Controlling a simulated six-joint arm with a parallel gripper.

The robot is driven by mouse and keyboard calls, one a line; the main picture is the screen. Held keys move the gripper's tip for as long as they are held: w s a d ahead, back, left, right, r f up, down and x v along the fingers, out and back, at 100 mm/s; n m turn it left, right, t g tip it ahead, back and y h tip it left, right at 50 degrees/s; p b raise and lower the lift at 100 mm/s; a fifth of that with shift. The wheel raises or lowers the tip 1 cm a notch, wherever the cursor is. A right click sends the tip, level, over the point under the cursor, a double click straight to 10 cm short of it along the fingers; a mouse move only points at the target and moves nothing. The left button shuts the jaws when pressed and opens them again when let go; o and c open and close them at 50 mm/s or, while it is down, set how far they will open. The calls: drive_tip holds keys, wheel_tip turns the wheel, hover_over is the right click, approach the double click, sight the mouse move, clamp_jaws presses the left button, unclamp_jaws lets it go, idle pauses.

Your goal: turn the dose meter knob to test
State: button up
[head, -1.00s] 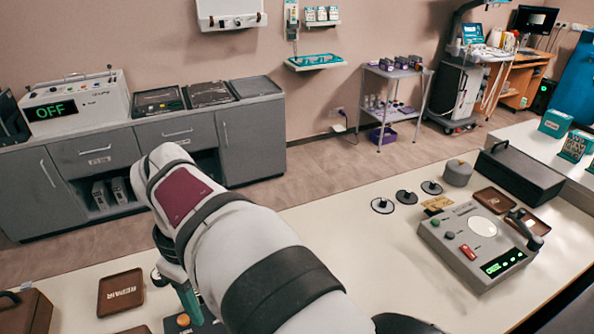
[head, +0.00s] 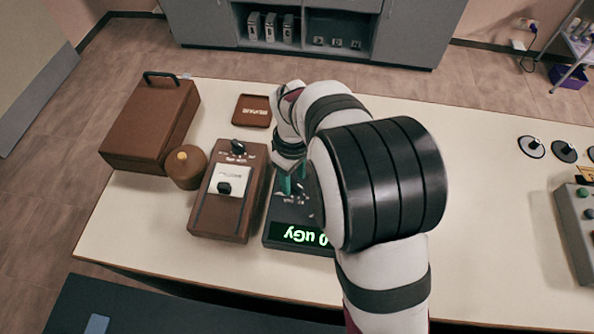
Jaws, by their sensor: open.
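The dose meter (head: 281,233) is a dark box on the table with a lit green display that reads "0 uGy", upside down in the head view and partly covered by my arm. Small pale markings show on its top. My gripper (head: 291,186), with green fingers, is low over the top of the meter and open. The meter's knob is hidden or too small to make out by the fingers, and I cannot tell whether they touch it.
A brown box (head: 207,217) with black knobs stands just left of the meter. Left of that are a round brown pot (head: 187,169) and a brown case (head: 150,120). A brown tray (head: 252,111) lies behind. A grey console (head: 577,232) is far right, with bare table between.

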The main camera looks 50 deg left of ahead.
clamp_jaws()
